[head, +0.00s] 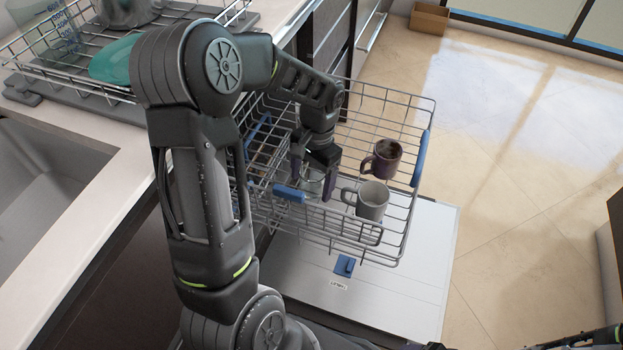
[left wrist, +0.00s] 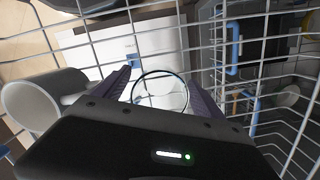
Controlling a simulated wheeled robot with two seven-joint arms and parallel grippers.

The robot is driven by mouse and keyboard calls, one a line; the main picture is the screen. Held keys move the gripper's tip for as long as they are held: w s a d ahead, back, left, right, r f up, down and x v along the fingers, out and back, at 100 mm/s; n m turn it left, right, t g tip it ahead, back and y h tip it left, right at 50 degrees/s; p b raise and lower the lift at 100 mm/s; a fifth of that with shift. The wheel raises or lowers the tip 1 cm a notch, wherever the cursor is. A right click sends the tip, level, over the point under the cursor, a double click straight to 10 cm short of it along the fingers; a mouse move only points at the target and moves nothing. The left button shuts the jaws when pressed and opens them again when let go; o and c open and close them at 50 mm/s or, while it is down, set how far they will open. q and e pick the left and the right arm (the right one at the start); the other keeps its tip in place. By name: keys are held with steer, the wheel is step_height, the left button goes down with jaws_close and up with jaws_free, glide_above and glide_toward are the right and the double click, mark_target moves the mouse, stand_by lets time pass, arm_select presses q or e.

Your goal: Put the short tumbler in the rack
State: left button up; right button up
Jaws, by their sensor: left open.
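The short tumbler (head: 312,187) is clear glass and stands in the wire dishwasher rack (head: 400,245), near its front-left part. In the left wrist view, the tumbler (left wrist: 160,94) shows as a round rim between the two fingers. My left gripper (head: 314,174) points down into the rack with its fingers open on either side of the tumbler; the left wrist view also shows this gripper (left wrist: 162,82). Finger contact with the glass is not visible. The tumbler's base is partly hidden by the fingers and wires.
A white mug (head: 372,201) stands right of my left gripper, with a dark mug (head: 384,158) behind it. The open dishwasher door (head: 400,290) lies below the rack. A counter (head: 110,200) with a sink and a drying rack is at left.

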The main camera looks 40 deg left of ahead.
arm_select(q)
step_height(320, 180, up, 8)
steer(key=w+p, duration=0.1)
steer(key=shift+f+p, duration=0.15)
steer(key=shift+p, duration=0.2)
stand_by(0.6)
